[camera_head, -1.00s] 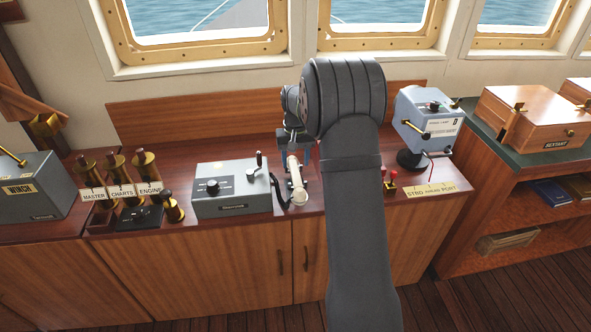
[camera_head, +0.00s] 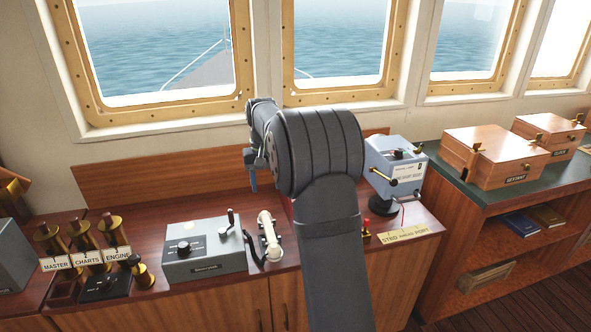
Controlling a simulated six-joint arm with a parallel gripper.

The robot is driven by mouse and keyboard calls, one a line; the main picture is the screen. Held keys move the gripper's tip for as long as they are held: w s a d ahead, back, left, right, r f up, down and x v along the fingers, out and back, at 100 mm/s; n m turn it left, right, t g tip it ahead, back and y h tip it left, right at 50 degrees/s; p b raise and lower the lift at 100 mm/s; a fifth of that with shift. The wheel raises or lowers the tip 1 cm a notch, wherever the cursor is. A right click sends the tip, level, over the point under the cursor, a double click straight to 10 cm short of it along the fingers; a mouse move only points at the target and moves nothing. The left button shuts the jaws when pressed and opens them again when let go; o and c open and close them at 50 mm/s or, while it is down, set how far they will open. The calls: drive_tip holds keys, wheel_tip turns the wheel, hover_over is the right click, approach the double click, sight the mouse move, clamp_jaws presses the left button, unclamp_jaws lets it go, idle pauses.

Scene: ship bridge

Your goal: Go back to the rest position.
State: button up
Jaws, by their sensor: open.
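My gripper (camera_head: 252,182) hangs pointing down in front of the wooden backboard, left of my dark arm. It is open and I see nothing in its jaws, though it is small and seen from the side. A white telephone handset (camera_head: 269,236) lies on the console below it, apart from the gripper, with a dark cord at its left. My arm's large joint and forearm fill the middle of the view and hide part of the console.
On the console (camera_head: 230,287) stand a grey lever box (camera_head: 205,254), brass voice pipes with labels (camera_head: 84,240) and a blue-grey device (camera_head: 397,168). A green-topped shelf at right bears wooden boxes (camera_head: 493,157). Windows (camera_head: 160,50) line the wall behind.

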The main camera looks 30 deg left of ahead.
sight(269, 228)
wheel_tip(269, 228, down, 15)
drive_tip(key=shift+f, duration=0.2)
idle(0.5)
idle(0.3)
drive_tip(key=shift+f, duration=1.05)
drive_tip(key=r, duration=0.6)
drive_tip(key=shift+s+d, duration=0.1)
drive_tip(key=shift+d, duration=0.3)
idle(1.5)
